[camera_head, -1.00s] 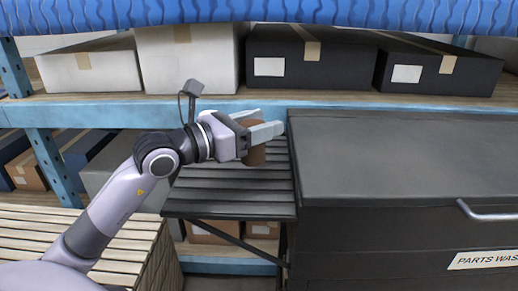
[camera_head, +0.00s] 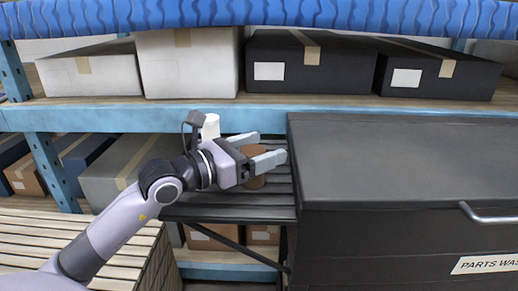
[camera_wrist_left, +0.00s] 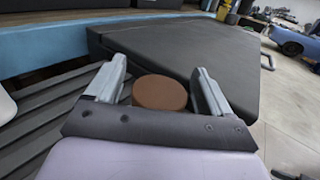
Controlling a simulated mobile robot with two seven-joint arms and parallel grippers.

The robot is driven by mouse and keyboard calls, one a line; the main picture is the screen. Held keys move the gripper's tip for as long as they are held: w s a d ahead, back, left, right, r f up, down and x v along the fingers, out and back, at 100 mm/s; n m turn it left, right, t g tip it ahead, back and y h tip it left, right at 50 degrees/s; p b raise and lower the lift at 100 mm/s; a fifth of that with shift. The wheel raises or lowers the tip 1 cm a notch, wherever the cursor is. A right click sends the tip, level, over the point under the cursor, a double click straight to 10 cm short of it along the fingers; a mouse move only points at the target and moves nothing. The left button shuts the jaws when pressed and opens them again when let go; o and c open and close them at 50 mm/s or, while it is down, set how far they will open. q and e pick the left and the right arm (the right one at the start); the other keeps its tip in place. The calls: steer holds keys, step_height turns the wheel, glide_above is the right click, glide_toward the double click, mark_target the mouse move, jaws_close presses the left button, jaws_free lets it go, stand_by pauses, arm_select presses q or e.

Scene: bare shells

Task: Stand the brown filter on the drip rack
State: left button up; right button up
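The brown filter (camera_head: 255,180) is a short round piece at the right end of the dark slatted drip rack (camera_head: 230,212), beside the parts washer. It appears to stand upright on the slats, though its base is hidden in both views. My left gripper (camera_head: 264,148) is open around it, one finger on each side. In the left wrist view the filter's flat round top (camera_wrist_left: 160,92) shows between the spread fingers (camera_wrist_left: 160,75), with narrow gaps at its sides. My right gripper is not in view.
The black parts washer (camera_head: 400,160) stands right of the rack, its lid higher than the slats. A white cylindrical object (camera_head: 210,126) is behind my left wrist. A blue shelf beam (camera_head: 150,115) runs behind the rack. A slatted pallet-like top (camera_head: 60,235) lies at lower left.

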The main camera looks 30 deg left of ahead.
arm_select(q)
steer(key=shift+r, duration=0.2)
steer(key=shift+s+a+f, duration=0.2)
steer(key=shift+s+a, duration=0.05)
steer(key=shift+s, duration=0.35)
steer(key=b+v, duration=0.2)
steer(key=v, duration=0.7)
steer(key=shift+v, duration=0.9)
